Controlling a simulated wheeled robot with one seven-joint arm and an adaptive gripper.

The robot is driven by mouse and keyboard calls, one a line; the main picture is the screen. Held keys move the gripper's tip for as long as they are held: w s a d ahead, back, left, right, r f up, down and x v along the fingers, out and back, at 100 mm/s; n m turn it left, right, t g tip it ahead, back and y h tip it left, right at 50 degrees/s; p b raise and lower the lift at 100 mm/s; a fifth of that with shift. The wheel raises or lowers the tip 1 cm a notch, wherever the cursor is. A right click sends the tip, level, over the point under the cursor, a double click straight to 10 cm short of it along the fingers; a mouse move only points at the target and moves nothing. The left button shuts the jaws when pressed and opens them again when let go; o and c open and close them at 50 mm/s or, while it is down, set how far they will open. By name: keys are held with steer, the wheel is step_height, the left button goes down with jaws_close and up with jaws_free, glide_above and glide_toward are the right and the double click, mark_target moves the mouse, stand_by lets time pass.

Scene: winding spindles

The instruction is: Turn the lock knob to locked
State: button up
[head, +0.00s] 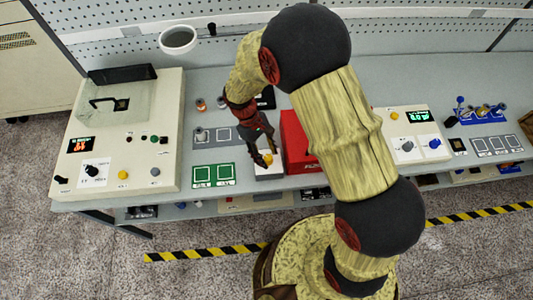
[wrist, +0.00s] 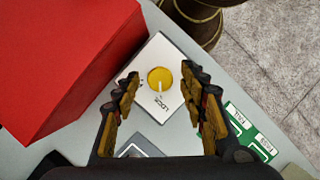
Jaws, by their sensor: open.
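The lock knob (wrist: 159,79) is a round yellow knob with a pale pointer mark. It sits on a white plate (wrist: 158,52) lettered LOCK, on the grey bench. The mark runs roughly up and down in the wrist view; which setting it points at is too small to tell. In the head view the knob (head: 267,160) shows just under my fingers. My gripper (wrist: 160,84) is open and empty, pointing down with one finger on either side of the knob in the picture. It also shows in the head view (head: 262,154). I see no contact with the knob.
A red box (head: 298,142) stands close beside the lock plate. Green-framed label cards (head: 213,175) lie on the other side. A large white machine (head: 120,130) stands at the left, and a control box (head: 408,135) at the right.

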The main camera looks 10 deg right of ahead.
steer(key=v, duration=1.2)
steer(key=shift+d, duration=0.1)
steer(key=s+d+r+m+t+y+b, duration=0.3)
steer(key=s+d+r+m+t+b, duration=0.5)
steer(key=s+d+r, duration=0.4)
steer(key=s+d+t+b, duration=0.1)
steer(key=s+d+b, duration=0.1)
steer(key=s+d, duration=0.1)
steer(key=shift+s+d+r+m, duration=0.2)
steer(key=shift+s+r+m, duration=0.1)
steer(key=shift+s, duration=0.35)
stand_by(0.5)
